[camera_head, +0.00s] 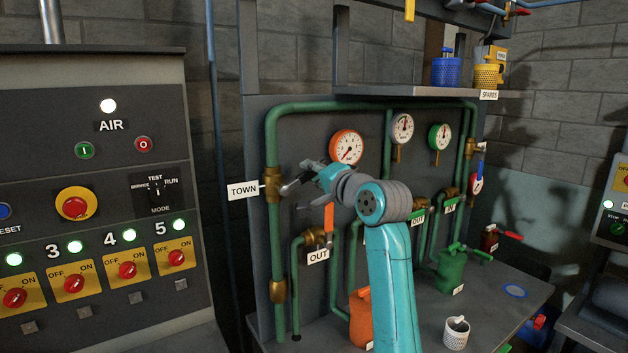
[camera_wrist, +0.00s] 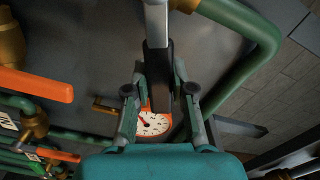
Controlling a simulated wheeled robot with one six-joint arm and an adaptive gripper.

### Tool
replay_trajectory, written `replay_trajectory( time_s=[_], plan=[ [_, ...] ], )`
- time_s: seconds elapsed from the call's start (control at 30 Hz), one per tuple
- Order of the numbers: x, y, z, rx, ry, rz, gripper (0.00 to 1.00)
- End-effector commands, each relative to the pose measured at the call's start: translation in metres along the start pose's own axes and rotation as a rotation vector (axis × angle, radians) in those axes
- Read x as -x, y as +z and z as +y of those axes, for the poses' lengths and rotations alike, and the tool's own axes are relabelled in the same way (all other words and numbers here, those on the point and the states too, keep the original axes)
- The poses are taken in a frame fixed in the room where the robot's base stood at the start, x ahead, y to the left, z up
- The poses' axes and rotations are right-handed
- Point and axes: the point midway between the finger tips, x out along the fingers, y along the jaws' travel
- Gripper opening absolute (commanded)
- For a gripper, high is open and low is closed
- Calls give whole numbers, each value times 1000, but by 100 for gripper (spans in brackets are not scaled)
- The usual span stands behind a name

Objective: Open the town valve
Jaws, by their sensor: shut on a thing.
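The town valve (camera_head: 271,184) is a brass body on the green pipe at the left of the panel, beside the white TOWN label (camera_head: 243,190). Its lever has a pale metal shank (camera_wrist: 156,22) and a dark grip (camera_wrist: 158,75), seen in the wrist view. My gripper (camera_head: 296,184) is at this valve, with my arm reaching up from the lower right. In the wrist view my gripper (camera_wrist: 159,92) has a finger on each side of the dark grip and is shut on it. In the head view the gripper hides much of the lever.
An orange lever (camera_head: 329,217) on the OUT valve (camera_head: 314,238) is just below and right of my gripper. A shelf (camera_head: 400,90) is above. A control cabinet (camera_head: 100,130) stands left.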

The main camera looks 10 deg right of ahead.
Motion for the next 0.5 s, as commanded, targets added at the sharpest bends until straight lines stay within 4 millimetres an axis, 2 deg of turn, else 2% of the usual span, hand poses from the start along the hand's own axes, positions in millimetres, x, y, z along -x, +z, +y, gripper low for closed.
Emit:
replay_trajectory(
  time_s=[0.5],
  plan=[
    [0, 9, -38, 493, -1, 1, 0]
  ],
)
